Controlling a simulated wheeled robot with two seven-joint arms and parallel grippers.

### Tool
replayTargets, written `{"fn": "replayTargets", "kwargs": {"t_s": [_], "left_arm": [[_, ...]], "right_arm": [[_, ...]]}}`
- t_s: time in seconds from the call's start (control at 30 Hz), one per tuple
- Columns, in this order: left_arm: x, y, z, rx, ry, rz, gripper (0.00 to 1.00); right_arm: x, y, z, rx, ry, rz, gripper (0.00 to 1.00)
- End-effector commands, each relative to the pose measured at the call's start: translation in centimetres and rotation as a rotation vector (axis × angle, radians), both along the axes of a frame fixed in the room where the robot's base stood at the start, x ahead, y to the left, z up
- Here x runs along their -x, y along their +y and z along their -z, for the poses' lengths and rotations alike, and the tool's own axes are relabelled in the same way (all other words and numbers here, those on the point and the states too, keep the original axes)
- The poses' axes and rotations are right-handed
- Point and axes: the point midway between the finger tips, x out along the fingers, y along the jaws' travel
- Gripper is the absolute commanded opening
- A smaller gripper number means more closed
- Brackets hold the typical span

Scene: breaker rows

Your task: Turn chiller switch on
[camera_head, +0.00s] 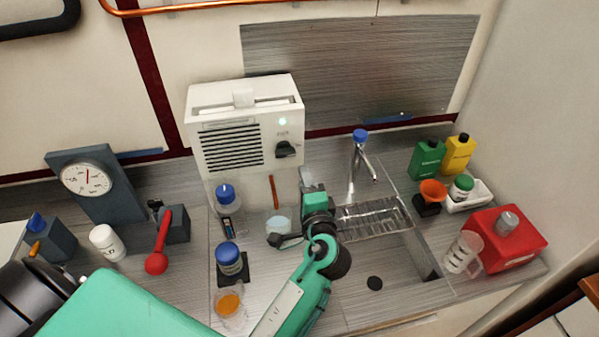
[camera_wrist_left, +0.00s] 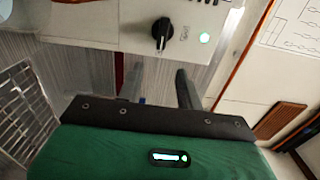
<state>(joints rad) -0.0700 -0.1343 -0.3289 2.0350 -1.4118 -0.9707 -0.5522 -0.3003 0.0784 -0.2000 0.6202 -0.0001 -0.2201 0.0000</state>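The chiller looks to be the white box (camera_head: 232,111) at the back, with a slatted vent and a black rotary knob (camera_head: 286,149) low on its right side. In the left wrist view, the knob (camera_wrist_left: 161,33) and the lit indicator (camera_wrist_left: 204,38) show near the top; the marking beside the knob is too small to read. My left gripper (camera_head: 306,178) is below and slightly right of the knob, apart from it. Its two fingers (camera_wrist_left: 160,86) are spread with nothing between them. My right gripper is not in view.
A sink (camera_head: 430,258) with a wire rack (camera_head: 372,218) and tap (camera_head: 362,160) lies to the right. Blue-capped jars (camera_head: 229,258) stand left of my arm. A red-handled lever (camera_head: 163,240) and a gauge (camera_head: 86,180) are further left. A red box (camera_head: 508,240) is at right.

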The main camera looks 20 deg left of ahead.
Motion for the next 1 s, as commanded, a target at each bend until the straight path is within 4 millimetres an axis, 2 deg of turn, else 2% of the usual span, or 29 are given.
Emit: {"fn": "replayTargets", "kwargs": {"t_s": [0.03,0.1,0.3,1.0], "left_arm": [[0.9,-0.7,0.5,0.004,0.001,0.001,0.36],[1.8,-1.4,0.4,0.002,0.001,0.001,0.36],[3.3,-2.5,0.1,0.001,0.001,0.0,0.36],[3.5,-2.7,0.0,-0.001,0.001,0.0,0.36]], "right_arm": [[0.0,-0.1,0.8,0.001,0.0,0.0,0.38],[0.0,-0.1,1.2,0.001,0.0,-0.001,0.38],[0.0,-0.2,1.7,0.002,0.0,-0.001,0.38],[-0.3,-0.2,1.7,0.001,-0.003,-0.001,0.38]]}}
